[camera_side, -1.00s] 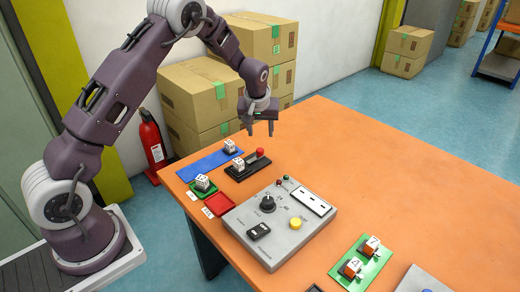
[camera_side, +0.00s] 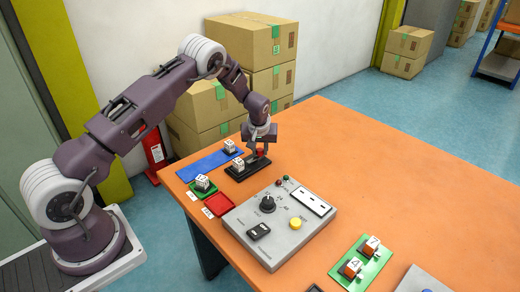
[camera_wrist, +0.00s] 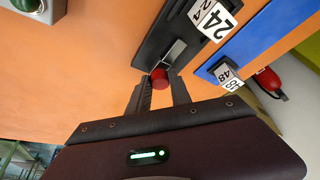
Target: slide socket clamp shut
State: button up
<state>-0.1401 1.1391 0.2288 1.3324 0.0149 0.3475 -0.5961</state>
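The socket clamp has a black base (camera_side: 234,174), also in the wrist view (camera_wrist: 152,44), with a metal slide (camera_wrist: 174,52) and a red knob (camera_side: 261,152) at its right end in the side view. A white cube (camera_side: 238,163) marked 24 sits at its other end; it also shows in the wrist view (camera_wrist: 214,20). My gripper (camera_side: 258,151) is down at the knob. In the wrist view its fingers (camera_wrist: 161,84) are apart, one on each side of the red knob (camera_wrist: 159,76). Whether they touch it is unclear.
A blue strip (camera_side: 203,165) with another cube (camera_side: 229,146) lies behind the clamp. A green pad (camera_side: 202,192) with a cube, a red tray (camera_side: 219,205) and a grey control panel (camera_side: 280,244) lie in front.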

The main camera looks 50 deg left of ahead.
grip_shut()
dwell(1.1)
